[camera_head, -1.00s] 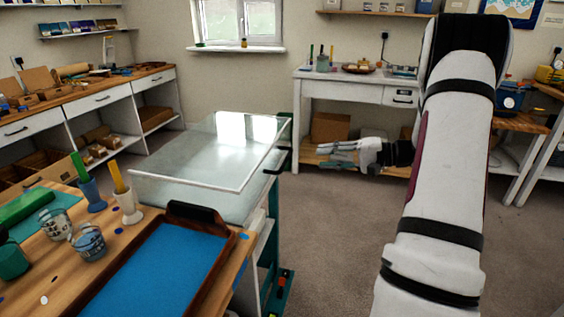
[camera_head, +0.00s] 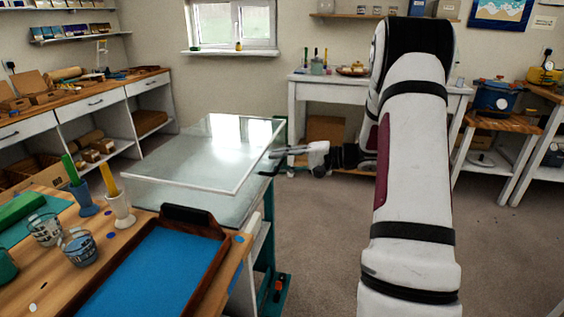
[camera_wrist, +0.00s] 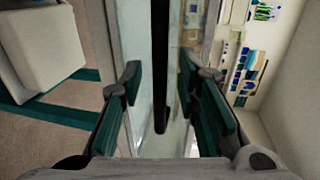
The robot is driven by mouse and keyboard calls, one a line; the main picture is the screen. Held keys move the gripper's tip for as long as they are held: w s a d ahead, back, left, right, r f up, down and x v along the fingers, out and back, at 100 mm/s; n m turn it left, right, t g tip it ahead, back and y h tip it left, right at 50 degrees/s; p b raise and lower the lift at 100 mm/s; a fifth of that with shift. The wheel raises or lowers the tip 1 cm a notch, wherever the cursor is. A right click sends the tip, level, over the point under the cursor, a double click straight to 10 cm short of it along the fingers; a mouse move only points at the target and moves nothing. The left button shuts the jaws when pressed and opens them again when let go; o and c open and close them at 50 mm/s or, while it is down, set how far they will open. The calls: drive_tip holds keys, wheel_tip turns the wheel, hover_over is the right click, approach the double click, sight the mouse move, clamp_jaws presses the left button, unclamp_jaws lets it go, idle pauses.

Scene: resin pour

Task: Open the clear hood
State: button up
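The clear hood (camera_head: 190,165) has a pale frame and lies lowered over a bench at the centre left in the head view. Its dark bar handle (camera_head: 271,169) is at its right side. My gripper (camera_head: 281,153) is beside that side, close to the handle. In the wrist view the dark handle (camera_wrist: 160,50) runs upright between the two green-padded fingers of my gripper (camera_wrist: 160,78). The fingers are apart, with gaps visible on both sides of the bar. The hood's clear panel shows behind them.
A wooden tray with a blue bottom (camera_head: 165,265) and two measuring cups (camera_head: 79,247) are on the near table. A blue pot (camera_head: 497,97) stands on a side table at the right. The carpet (camera_head: 320,240) between the bench and my arm is clear.

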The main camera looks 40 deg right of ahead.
drive_tip(key=shift+c, duration=0.6)
clamp_jaws()
